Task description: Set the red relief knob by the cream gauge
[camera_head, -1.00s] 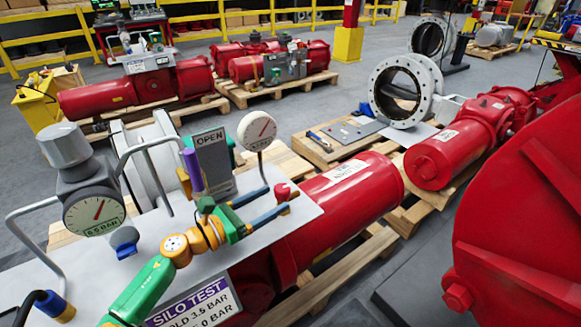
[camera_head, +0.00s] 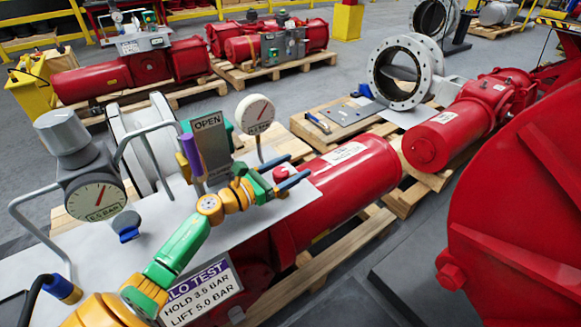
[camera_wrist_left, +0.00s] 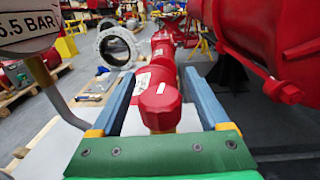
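The red knob (camera_head: 280,174) stands at the far right edge of the grey panel, just right of the cream gauge (camera_head: 255,114) on its stem. My left gripper (camera_head: 297,166) is open, with its blue fingers on either side of the knob. In the left wrist view the knob (camera_wrist_left: 159,104) sits between the two fingers (camera_wrist_left: 160,88), with a gap on each side. The cream gauge's lower part (camera_wrist_left: 28,32) shows at the upper left there, and its label appears to read 6.5 BAR. My right gripper is not in view.
A grey gauge (camera_head: 97,200), a blue knob (camera_head: 127,225), a purple handle (camera_head: 191,156) and an OPEN sign (camera_head: 208,135) stand on the panel. A SILO TEST placard (camera_head: 203,292) hangs at the front. A red cylinder (camera_head: 350,185) lies behind the knob.

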